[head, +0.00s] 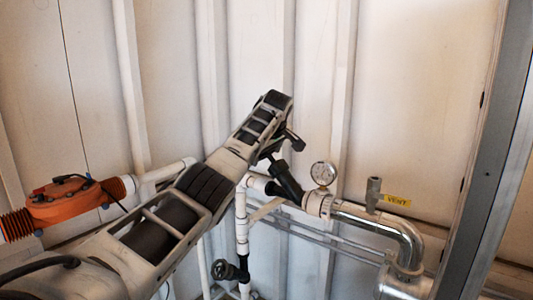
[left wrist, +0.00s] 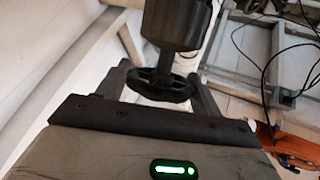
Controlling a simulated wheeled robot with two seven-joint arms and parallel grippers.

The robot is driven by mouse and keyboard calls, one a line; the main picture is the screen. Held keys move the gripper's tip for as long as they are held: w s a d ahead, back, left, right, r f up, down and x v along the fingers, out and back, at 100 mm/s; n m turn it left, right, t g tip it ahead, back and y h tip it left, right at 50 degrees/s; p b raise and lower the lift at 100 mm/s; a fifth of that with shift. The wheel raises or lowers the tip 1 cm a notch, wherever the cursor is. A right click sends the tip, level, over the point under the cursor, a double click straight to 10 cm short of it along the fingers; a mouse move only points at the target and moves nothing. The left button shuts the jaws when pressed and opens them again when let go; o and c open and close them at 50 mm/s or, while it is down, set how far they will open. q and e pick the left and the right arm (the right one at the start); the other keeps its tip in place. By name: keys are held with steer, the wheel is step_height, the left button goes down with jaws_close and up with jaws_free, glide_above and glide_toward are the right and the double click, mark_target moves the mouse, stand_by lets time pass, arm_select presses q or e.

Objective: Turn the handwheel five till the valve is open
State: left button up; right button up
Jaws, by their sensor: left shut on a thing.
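A black handwheel (left wrist: 160,85) sits between the two fingers of my left gripper (left wrist: 162,90) in the left wrist view, with its dark valve body (left wrist: 175,25) beyond it. The gripper is shut on the wheel's rim. In the head view my left gripper (head: 279,147) points down at the top of the black valve stem (head: 286,180), which rises at a tilt from the white pipe. The wheel is mostly hidden there by the gripper. No number shows on it, and I cannot tell how far the valve is open. My right gripper is not in view.
A pressure gauge (head: 323,173) and a valve with a yellow VENT label (head: 397,201) stand close on the right. An orange unit (head: 70,198) is at left. A grey post (head: 485,160) stands at right.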

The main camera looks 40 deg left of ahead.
arm_select(q)
steer(key=shift+f, duration=0.1)
stand_by(0.4)
steer(key=o, duration=1)
steer(key=shift+c, duration=0.2)
steer(key=shift+s+d+r, duration=0.1)
steer(key=shift+d+r, duration=0.05)
steer(key=shift+r, duration=0.15)
steer(key=b+v, duration=0.3)
steer(key=v, duration=1.2)
steer(key=shift+r+b, duration=0.2)
steer(key=shift+b, duration=0.15)
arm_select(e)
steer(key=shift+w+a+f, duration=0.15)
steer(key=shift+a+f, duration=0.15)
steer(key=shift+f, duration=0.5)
